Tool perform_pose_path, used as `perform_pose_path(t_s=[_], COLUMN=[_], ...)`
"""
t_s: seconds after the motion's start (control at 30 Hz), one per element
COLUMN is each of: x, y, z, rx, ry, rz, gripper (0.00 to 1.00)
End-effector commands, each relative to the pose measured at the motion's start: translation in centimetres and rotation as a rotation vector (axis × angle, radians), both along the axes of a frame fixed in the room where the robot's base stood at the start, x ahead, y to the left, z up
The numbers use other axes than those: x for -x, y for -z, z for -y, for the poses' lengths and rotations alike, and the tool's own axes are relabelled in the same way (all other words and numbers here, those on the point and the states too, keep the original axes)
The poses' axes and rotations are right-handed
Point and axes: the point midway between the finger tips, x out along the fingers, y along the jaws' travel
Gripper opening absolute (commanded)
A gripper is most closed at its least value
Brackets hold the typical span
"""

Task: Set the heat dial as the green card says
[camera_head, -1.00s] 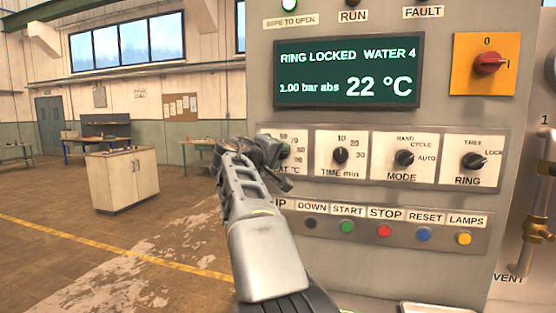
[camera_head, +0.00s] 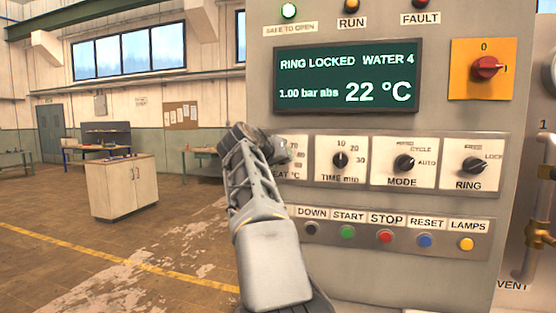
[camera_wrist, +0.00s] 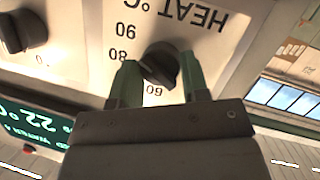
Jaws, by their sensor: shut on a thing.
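The heat dial (camera_wrist: 160,65) is a black knob on a white plate marked HEAT °C, upside down in the wrist view, with 60, 80 and 90 readable around it. My gripper (camera_wrist: 160,79) has its two green fingers on either side of the knob, shut on it. I cannot tell which number the knob points at. In the head view my gripper (camera_head: 278,150) covers most of the heat plate (camera_head: 298,171). No green card shows in these frames.
The TIME dial (camera_head: 340,160), MODE dial (camera_head: 404,163) and RING dial (camera_head: 474,165) sit to the right. A button row (camera_head: 386,236) runs below. The display (camera_head: 348,77) above reads RING LOCKED, WATER 4, 22 °C. Open floor lies to the left.

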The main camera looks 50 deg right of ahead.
Motion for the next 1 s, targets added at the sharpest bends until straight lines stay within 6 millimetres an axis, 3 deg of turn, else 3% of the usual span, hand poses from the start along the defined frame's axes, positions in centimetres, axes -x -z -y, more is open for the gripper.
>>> perform_pose_path(t_s=[0.63,0.67,0.9,1.0], x=[0.08,0.08,0.02,0.01], y=[0.01,0.01,0.00,0.01], z=[0.06,0.06,0.01,-0.01], rx=[-0.021,-0.021,-0.021,-0.020], ry=[0.002,0.002,0.001,0.000], rz=[0.040,0.040,0.039,0.039], gripper=[0.18,0.43,0.66,0.67])
